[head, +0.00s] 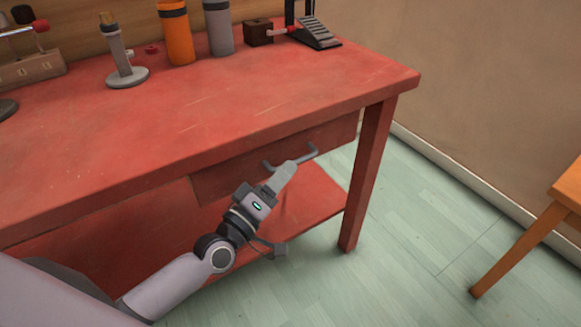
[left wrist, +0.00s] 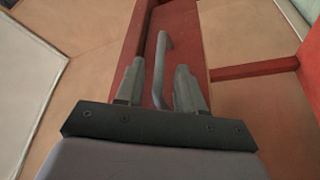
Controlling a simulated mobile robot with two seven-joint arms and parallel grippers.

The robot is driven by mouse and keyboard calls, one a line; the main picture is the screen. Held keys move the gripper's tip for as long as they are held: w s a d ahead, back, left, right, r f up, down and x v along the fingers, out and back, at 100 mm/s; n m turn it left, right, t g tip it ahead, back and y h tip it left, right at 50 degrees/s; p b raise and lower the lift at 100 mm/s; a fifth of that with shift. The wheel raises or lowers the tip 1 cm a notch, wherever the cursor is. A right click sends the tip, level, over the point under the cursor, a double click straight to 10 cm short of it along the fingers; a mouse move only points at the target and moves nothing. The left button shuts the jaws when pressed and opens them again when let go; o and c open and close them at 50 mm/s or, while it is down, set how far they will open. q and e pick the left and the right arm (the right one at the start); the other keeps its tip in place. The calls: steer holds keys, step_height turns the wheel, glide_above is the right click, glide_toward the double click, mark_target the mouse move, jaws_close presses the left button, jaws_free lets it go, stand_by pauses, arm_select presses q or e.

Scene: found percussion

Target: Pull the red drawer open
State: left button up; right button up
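The red drawer (head: 232,172) is set under the front edge of the red table and looks closed. In the left wrist view, the fingers of my left gripper (left wrist: 160,72) are apart. The grey handle (left wrist: 164,42) shows between them, with gaps visible on both sides. My right gripper is not in view.
The red table (head: 210,110) carries a grey stand (head: 126,72), an orange cylinder (head: 177,35), a grey cylinder (head: 219,30) and a black pedal (head: 318,35) at the back. A table leg (head: 366,180) stands right of the drawer. An orange table (head: 565,190) is at far right, with clear floor between.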

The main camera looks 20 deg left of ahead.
arm_select(q)
steer(key=shift+x, duration=1.35)
steer(key=shift+c, duration=0.3)
jaws_close()
steer(key=shift+s+d, duration=0.1)
steer(key=shift+d, duration=0.05)
